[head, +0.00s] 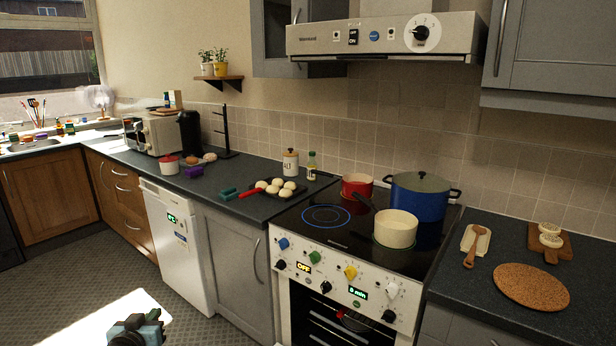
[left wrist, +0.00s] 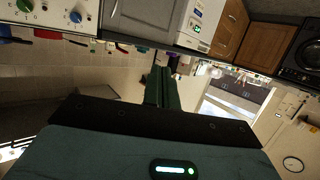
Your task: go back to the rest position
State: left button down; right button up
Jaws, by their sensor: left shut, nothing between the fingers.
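My left gripper (head: 140,326) shows at the bottom left of the head view, low over the floor in front of the white dishwasher and well away from the counter. In the left wrist view its two dark green fingers (left wrist: 162,86) lie together, with nothing between them. That view is turned upside down, with cabinets along its top. My right gripper is in neither view.
The counter (head: 130,158) and stove (head: 340,215) run across the room. A blue pot (head: 418,200), a red pot (head: 357,186) and a cream pot (head: 395,229) stand on the stove. A tray of dough balls (head: 275,188) lies left of it. Floor (head: 90,275) is open at left.

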pick_arm(q)
jog(key=s+d+f+m+g+h, duration=0.15)
jog(key=s+d+f, duration=0.35)
jog(key=s+f, duration=0.5)
jog(key=s+d+f+m+g, duration=0.25)
jog(key=s+d+f, duration=0.35)
jog(key=s, duration=0.6)
jog(key=s+d+f+g, duration=0.1)
jog(key=s+d+f, duration=0.1)
jog(key=s, duration=0.9)
jog(key=s+d+f+n+g+h, duration=0.1)
jog(key=s+d, duration=0.3)
jog(key=s, duration=0.8)
jog(key=shift+s+d+f, duration=0.25)
jog(key=shift+d+f, duration=0.1)
jog(key=shift+f, duration=0.1)
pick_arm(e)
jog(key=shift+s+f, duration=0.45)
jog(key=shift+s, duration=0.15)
